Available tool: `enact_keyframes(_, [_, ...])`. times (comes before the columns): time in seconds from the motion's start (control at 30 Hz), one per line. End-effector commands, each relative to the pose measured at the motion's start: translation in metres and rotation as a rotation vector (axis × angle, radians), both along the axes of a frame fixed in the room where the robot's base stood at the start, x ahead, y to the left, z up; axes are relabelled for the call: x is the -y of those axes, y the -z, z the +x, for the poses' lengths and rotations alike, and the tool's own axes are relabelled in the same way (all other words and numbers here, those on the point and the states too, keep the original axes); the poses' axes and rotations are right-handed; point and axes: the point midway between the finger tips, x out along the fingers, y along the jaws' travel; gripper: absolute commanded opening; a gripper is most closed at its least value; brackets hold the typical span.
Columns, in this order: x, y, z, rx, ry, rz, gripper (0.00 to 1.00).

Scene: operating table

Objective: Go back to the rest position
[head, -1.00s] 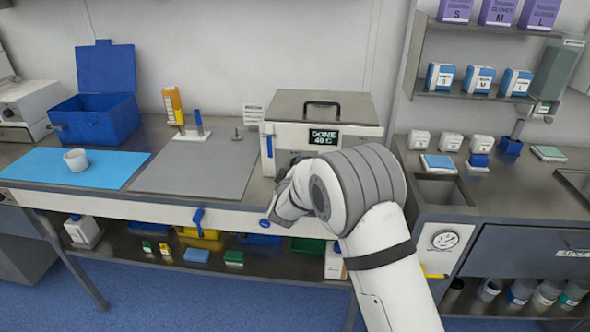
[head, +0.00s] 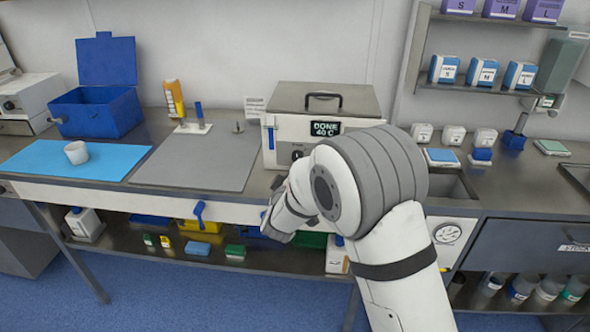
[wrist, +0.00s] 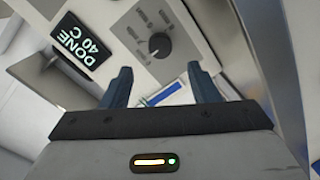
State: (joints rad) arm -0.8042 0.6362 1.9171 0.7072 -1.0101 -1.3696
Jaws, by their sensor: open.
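My gripper (wrist: 162,90) shows in the wrist view with its two dark fingers spread apart and nothing between them. In the head view my arm reaches up from the bottom right, and the wrist end (head: 285,212) hangs low in front of the counter edge, below the warming unit; the fingertips are hidden there. The warming unit (head: 285,135) is a white box with a grey lid, a handle and a display (wrist: 82,47) reading "DONE 40 C". A dark knob (wrist: 159,45) on its panel lies beyond my fingers in the wrist view.
A grey mat (head: 190,165), a blue mat (head: 40,165) with a white cup (head: 76,152), and an open blue bin (head: 95,112) are on the counter's left. A lower shelf (head: 120,252) holds small boxes. Blue floor (head: 200,295) lies free in front.

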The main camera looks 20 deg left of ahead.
Motion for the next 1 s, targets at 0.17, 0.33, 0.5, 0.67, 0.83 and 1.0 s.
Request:
enact_keyframes(0.17, [0.001, 0.000, -0.004, 0.000, 0.000, 0.000, 0.55])
enact_keyframes(0.33, [0.001, 0.000, -0.004, 0.000, 0.000, 0.000, 0.55])
enact_keyframes(0.5, [0.002, -0.001, -0.003, -0.002, -0.001, 0.002, 0.55])
enact_keyframes(0.67, [0.023, -0.016, 0.003, -0.076, -0.013, 0.065, 0.55])
enact_keyframes(0.83, [0.084, -0.042, 0.003, -0.293, -0.025, 0.215, 0.55])
enact_keyframes(1.0, [0.159, -0.060, -0.027, -0.546, 0.025, 0.355, 0.55])
